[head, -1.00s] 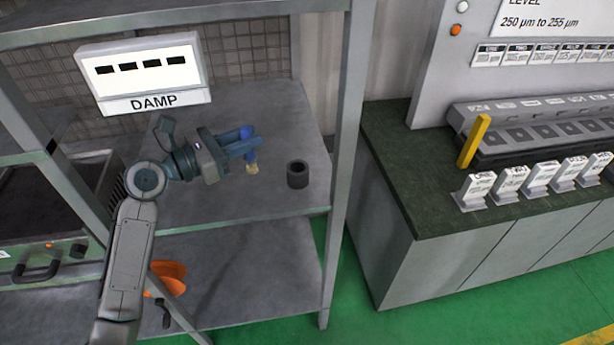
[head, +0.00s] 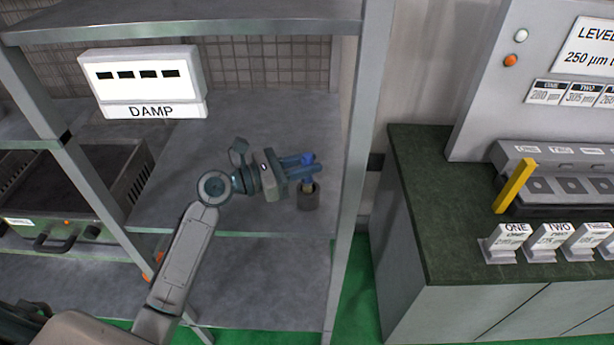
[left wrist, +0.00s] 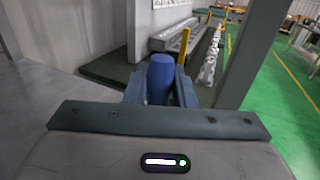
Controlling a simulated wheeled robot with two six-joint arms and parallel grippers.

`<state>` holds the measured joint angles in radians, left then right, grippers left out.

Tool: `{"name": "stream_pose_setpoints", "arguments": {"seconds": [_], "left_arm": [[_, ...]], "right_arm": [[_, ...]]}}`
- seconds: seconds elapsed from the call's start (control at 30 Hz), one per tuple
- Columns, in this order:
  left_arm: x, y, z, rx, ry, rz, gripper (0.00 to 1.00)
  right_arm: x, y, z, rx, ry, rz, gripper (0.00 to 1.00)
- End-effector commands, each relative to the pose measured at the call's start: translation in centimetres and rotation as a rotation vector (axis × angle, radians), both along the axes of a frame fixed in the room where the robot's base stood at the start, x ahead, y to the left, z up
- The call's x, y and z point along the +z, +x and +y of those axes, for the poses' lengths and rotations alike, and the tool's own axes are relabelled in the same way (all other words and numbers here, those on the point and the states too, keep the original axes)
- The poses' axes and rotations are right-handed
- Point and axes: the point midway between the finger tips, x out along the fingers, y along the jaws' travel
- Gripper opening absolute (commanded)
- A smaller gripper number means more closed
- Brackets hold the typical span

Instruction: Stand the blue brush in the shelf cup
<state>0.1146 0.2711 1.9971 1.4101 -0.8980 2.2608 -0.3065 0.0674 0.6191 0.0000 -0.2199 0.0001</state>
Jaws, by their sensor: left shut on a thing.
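The blue brush (head: 307,158) is upright or nearly so, with its pale yellowish tip pointing down. My left gripper (head: 302,168) is shut on its blue handle. The dark grey shelf cup (head: 310,203) stands on the middle shelf, directly below the gripper. The brush's lower end shows at the cup's mouth; I cannot tell how deep it is inside. In the left wrist view the blue handle (left wrist: 161,78) stands between my two fingers, and the cup is hidden. My right gripper is not in view.
The shelf's right front post (head: 358,170) stands just right of the cup. A white DAMP sign (head: 145,82) is at the back left. A grey appliance (head: 70,225) sits at the far left. The shelf (head: 190,165) behind my arm is clear. A green-topped counter (head: 430,210) stands right.

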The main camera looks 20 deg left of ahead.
Motion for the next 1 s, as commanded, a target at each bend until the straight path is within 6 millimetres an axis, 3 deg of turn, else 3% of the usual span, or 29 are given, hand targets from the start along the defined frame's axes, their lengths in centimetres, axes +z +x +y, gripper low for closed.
{"name": "stream_pose_setpoints", "arguments": {"seconds": [0.23, 0.6, 0.63, 0.73, 1.0], "left_arm": [[-3.3, 0.0, 0.0, 0.000, -0.001, 0.003, 0.00], [-3.8, 0.0, 0.0, 0.000, 0.000, 0.001, 0.00], [-3.8, 0.0, 0.0, 0.000, 0.001, 0.001, 0.27], [-3.8, 0.0, 0.0, 0.000, 0.001, 0.001, 0.45], [-3.7, 0.0, 0.0, 0.000, 0.001, 0.001, 0.45]], "right_arm": [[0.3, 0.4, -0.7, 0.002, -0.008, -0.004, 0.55], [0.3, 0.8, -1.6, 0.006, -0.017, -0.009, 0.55], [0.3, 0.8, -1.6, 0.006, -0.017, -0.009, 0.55], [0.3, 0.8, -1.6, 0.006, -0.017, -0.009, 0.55], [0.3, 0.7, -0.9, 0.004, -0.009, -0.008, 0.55]]}}
